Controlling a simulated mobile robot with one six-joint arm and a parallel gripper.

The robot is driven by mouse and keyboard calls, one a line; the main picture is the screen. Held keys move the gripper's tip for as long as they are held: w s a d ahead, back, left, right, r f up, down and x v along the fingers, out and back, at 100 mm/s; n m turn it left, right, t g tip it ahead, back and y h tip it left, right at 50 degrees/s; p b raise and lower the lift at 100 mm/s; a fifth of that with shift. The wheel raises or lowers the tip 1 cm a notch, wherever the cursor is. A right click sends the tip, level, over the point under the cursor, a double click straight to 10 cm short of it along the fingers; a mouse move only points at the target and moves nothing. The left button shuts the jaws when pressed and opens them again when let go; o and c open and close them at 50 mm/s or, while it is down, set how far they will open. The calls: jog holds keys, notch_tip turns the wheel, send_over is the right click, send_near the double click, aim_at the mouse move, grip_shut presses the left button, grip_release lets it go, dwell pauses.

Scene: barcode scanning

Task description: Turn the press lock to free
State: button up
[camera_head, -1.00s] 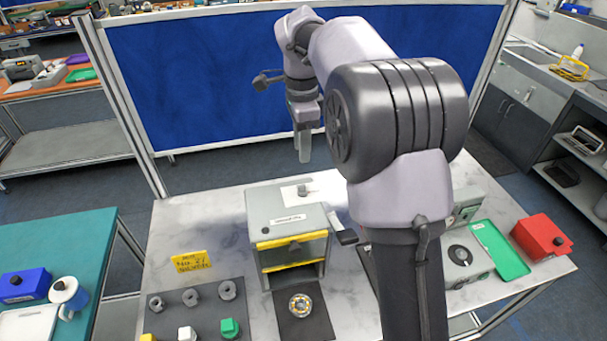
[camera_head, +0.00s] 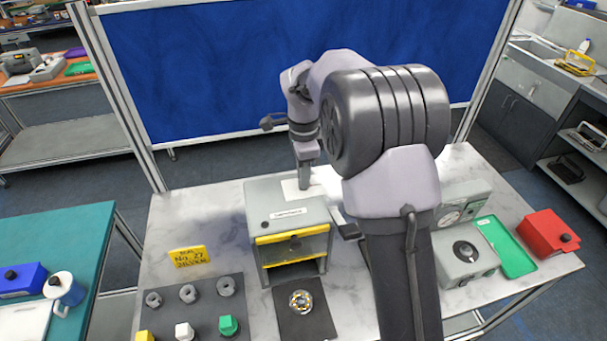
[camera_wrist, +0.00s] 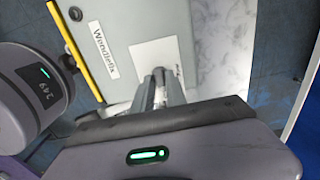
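The press (camera_head: 290,222) is a grey box with yellow-edged openings, standing on the marble-look table. A white label sheet (camera_head: 290,187) lies on its top and also shows in the wrist view (camera_wrist: 142,57). My gripper (camera_head: 304,184) points straight down at this sheet. In the wrist view my fingers (camera_wrist: 160,92) are a little apart, with a small grey part, seemingly the press lock (camera_wrist: 159,73), at their tips. The fingers hide most of it, so its turn position and whether they grip it cannot be told.
A black lever (camera_head: 346,230) sticks out at the press's right side. A round metal part (camera_head: 300,301) lies on a dark mat in front. A dark tray (camera_head: 240,288) with rings and coloured blocks is at left. A grey device (camera_head: 464,262), green tray (camera_head: 511,252) and red box (camera_head: 546,235) stand right.

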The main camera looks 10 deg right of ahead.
grip_shut()
jog(key=n+p, duration=0.2)
jog(key=n, duration=0.2)
jog(key=shift+r, duration=0.1)
jog(key=n+p, duration=0.1)
jog(key=n, duration=0.2)
jog(key=shift+n, duration=0.4)
jog(key=n+p, duration=0.1)
jog(key=n, duration=0.2)
jog(key=shift+n+p, duration=0.3)
jog(key=shift+p, duration=0.05)
jog(key=n+p, duration=0.1)
jog(key=n, duration=0.2)
jog(key=shift+n+p, duration=0.6)
jog(key=shift+n, duration=1.1)
